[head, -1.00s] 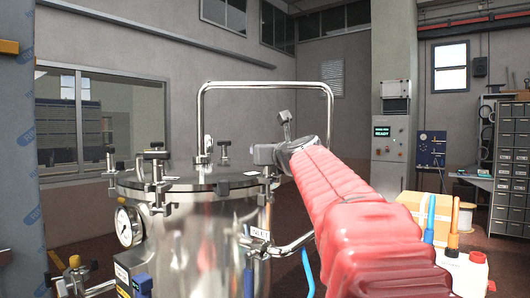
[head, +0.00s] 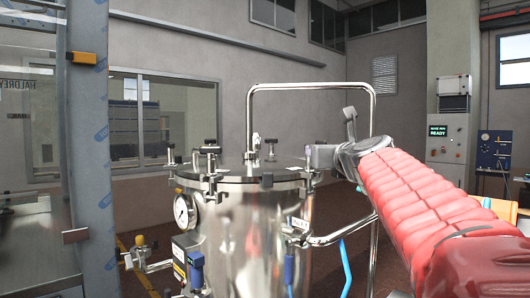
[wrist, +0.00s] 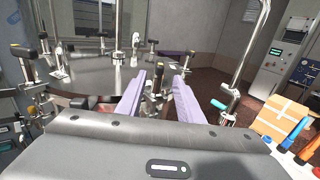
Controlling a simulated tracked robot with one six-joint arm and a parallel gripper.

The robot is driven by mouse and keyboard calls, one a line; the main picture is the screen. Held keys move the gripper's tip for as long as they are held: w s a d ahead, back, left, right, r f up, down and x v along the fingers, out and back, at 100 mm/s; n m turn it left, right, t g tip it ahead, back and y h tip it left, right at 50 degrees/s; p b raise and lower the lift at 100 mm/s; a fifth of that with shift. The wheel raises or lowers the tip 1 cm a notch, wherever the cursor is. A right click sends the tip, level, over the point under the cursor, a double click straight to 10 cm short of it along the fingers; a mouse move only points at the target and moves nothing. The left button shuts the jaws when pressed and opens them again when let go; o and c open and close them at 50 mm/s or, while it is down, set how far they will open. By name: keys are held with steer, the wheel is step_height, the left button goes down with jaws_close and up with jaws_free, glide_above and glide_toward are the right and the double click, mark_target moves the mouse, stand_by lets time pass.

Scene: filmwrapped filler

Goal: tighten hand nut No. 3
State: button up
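The steel vessel (head: 245,240) has a round lid (head: 235,172) with several black-topped hand nuts on clamps around its rim. One hand nut (head: 208,148) stands at the near left of the rim in the head view. I cannot read which one is No. 3. My gripper (head: 318,157) is at the right edge of the lid. In the wrist view its two purple fingers (wrist: 159,88) are apart, on either side of a clamp bolt (wrist: 155,100), with no visible contact. A black-topped handle (wrist: 172,54) shows just past the fingertips.
A bent steel rail (head: 310,87) arches behind the vessel. A gauge (head: 183,212) and pipe fittings (head: 140,250) stick out at left. A glass-panelled frame (head: 92,160) is at far left. A cardboard box (wrist: 284,118) stands right of the vessel.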

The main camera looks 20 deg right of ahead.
steer(key=s+a+f+n+g+y, duration=0.3)
steer(key=s+a+f+n, duration=0.2)
steer(key=a+f+n, duration=0.55)
steer(key=s+a+f+n+g+y, duration=0.3)
steer(key=s+a+f+n, duration=0.1)
steer(key=a+f+n, duration=0.7)
steer(key=s+a+f+n+g+h, duration=0.1)
steer(key=s+a+f+n+g, duration=0.2)
steer(key=s+f+n, duration=1.4)
step_height(320, 180, down, 5)
steer(key=s+g, duration=0.1)
steer(key=g, duration=0.1)
steer(key=shift+s+a+r+g+h, duration=0.2)
steer(key=shift+s+g+h, duration=0.1)
steer(key=shift+g, duration=0.1)
